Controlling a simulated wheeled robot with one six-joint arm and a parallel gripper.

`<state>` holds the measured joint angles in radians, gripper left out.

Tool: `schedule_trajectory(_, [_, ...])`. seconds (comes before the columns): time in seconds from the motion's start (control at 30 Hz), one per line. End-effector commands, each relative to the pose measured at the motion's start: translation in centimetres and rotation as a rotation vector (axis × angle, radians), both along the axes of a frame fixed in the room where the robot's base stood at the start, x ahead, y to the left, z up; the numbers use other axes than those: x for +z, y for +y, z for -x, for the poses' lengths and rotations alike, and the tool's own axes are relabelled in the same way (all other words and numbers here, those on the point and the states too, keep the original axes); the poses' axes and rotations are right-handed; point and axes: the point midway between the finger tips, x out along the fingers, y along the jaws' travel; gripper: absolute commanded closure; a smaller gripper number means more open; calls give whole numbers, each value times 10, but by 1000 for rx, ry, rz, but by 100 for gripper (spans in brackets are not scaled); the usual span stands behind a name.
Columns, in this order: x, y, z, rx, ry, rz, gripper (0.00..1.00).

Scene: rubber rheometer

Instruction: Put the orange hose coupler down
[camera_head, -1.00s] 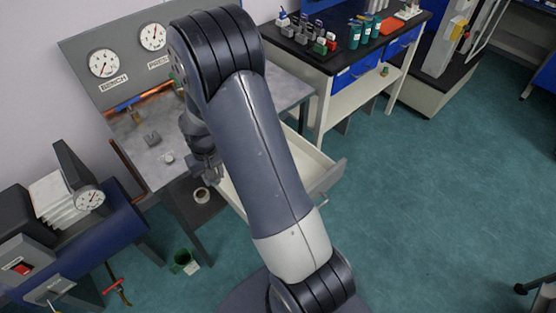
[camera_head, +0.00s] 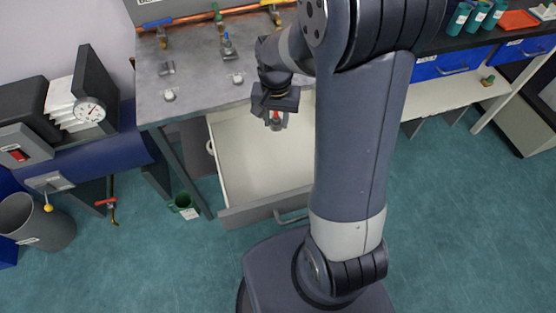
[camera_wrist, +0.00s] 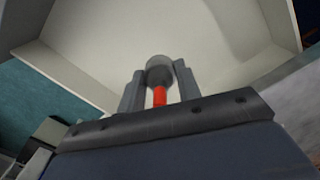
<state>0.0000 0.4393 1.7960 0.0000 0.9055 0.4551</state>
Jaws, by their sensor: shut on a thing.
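My gripper (camera_head: 275,119) is shut on the orange hose coupler and holds it over the open drawer (camera_head: 237,160). In the wrist view the coupler (camera_wrist: 160,97) sits between my gripper's two fingers (camera_wrist: 159,92); it shows a grey rounded end and an orange-red shank. In the head view only a small grey and red part of it shows below the fingers. The drawer is pulled out under the grey bench and its pale floor looks empty where I see it. I cannot tell the coupler's exact height above the drawer floor.
A blue bench with a gauge (camera_head: 90,110) stands at left. A green cup (camera_head: 184,206) and a grey bin (camera_head: 38,222) stand on the floor.

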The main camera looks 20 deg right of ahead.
Motion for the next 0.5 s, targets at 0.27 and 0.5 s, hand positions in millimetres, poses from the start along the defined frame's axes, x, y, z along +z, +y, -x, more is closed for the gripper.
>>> schedule_trajectory(0.27, [-18,0,9,-73,4,0,100])
schedule_trajectory(0.5, [-60,0,10,-73,5,0,100])
